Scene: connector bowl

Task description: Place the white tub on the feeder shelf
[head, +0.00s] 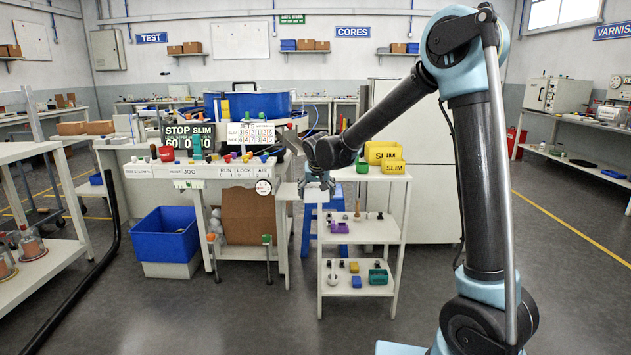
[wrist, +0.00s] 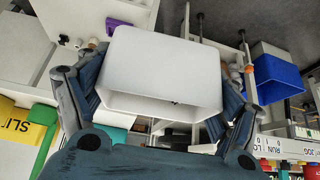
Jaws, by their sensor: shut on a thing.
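The white tub (wrist: 165,60) fills the middle of the wrist view, with its open side towards the lower part of the picture. My gripper (wrist: 158,90) has its dark fingers on the tub's left and right sides and is shut on it. In the head view my gripper (head: 316,184) is in the air between the feeder bench (head: 220,172) and the trolley; the tub is hard to make out there against the white furniture. A small white ledge (head: 287,191) shows at the bench's right side; I cannot tell if it is the feeder shelf.
The white trolley (head: 340,228) carries small parts on its lower shelves and yellow SLIM bins (head: 385,155) on top. A blue bin (head: 165,235) stands under the bench. The floor at front is clear.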

